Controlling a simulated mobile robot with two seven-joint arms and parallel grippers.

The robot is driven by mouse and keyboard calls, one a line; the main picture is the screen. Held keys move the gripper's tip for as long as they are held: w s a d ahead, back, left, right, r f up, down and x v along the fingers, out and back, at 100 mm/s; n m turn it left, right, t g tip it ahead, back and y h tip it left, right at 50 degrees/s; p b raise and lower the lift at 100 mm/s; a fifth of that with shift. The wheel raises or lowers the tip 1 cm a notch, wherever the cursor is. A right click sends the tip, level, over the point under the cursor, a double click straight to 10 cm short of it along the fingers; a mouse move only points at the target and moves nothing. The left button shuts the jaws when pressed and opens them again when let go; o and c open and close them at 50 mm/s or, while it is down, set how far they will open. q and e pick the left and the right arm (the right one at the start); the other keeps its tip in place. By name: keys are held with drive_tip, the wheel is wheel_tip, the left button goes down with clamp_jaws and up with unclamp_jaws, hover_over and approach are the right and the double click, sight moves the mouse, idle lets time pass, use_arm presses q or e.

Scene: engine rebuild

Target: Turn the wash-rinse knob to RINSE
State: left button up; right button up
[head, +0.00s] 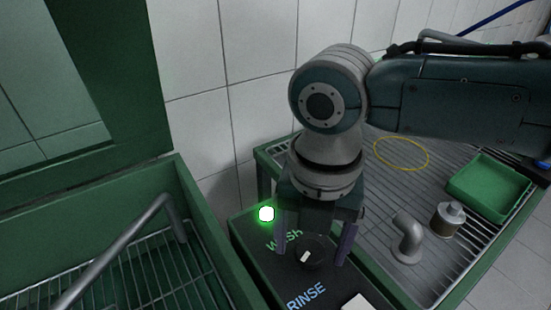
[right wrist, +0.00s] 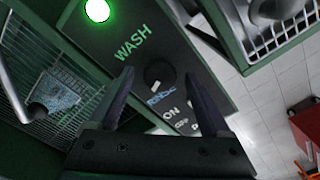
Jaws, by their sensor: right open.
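The dark round wash-rinse knob (head: 314,247) sits on the black control panel (head: 262,262), between the green WASH label (head: 284,239) and the blue RINSE label (head: 306,296). Its white mark lies on the lower side in both views; in the right wrist view the knob (right wrist: 158,72) has this mark nearer RINSE (right wrist: 160,98) than WASH (right wrist: 131,43). My right gripper (head: 311,257) points down over the panel, open, with one finger on either side of the knob. I cannot tell whether the fingers touch it. My left gripper is out of view.
A green light (head: 266,214) glows beside WASH. A green washer basin with a wire rack (head: 150,270) and raised lid stands at left. At right, a ribbed draining table holds a green tray (head: 490,187), a metal elbow pipe (head: 406,238), a canister (head: 447,219) and a yellow ring (head: 401,153).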

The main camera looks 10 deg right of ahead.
sight(310, 251)
wheel_tip(310, 251, up, 10)
drive_tip(key=shift+p, duration=0.3)
